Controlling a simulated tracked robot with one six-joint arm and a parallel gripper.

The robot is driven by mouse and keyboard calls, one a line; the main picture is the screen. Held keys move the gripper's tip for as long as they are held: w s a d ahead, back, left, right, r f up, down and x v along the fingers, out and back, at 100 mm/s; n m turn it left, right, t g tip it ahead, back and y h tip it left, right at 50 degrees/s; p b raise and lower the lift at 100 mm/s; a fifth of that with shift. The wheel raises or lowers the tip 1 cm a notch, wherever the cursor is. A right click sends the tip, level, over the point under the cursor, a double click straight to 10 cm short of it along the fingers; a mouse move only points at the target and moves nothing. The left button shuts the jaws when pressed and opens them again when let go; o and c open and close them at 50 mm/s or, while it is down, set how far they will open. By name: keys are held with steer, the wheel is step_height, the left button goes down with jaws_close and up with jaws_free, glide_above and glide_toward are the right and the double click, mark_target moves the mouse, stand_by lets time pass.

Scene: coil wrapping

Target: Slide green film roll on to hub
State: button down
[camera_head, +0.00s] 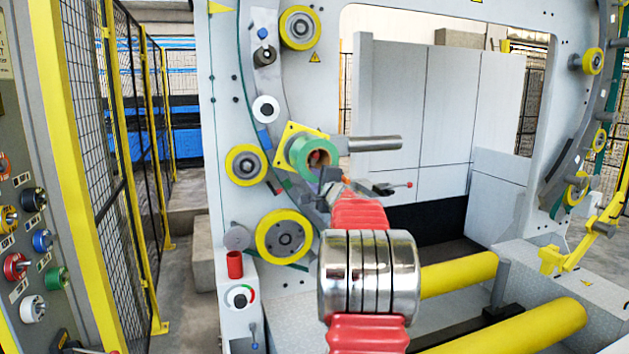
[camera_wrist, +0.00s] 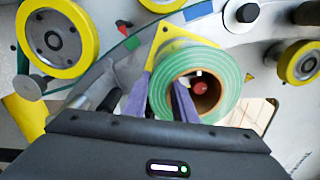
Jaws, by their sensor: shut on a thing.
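The green film roll (camera_head: 303,159) is at the ring's left side, in front of a yellow square plate (camera_head: 292,133). In the wrist view the roll (camera_wrist: 232,82) faces me with its brown core open. My gripper (camera_head: 328,178) is shut on the roll's wall. In the wrist view one finger of my gripper (camera_wrist: 160,98) is outside the roll and the other is inside its core. A small red round part (camera_wrist: 200,88) shows inside the core; I cannot tell if it is the hub's end. The hub is otherwise hidden, and whether the roll is around it cannot be told.
A grey horizontal roller (camera_head: 375,144) sticks out close to the roll's right. Yellow wheels (camera_head: 284,236) line the ring below and above. A red lever handle (camera_head: 408,185) lies to the right. Yellow rollers (camera_head: 460,272) lie low in front of the machine.

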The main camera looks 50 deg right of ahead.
steer(key=shift+x, duration=0.95)
stand_by(0.3)
steer(key=c, duration=1.4)
jaws_free()
steer(key=shift+r, duration=0.2)
steer(key=shift+c, duration=0.2)
steer(key=shift+o, duration=0.3)
steer(key=shift+f, duration=0.3)
steer(key=shift+s+a+r, duration=0.1)
steer(key=shift+s+a, duration=0.2)
steer(key=shift+s, duration=0.25)
steer(key=v, duration=1.2)
steer(key=shift+s+a, duration=0.2)
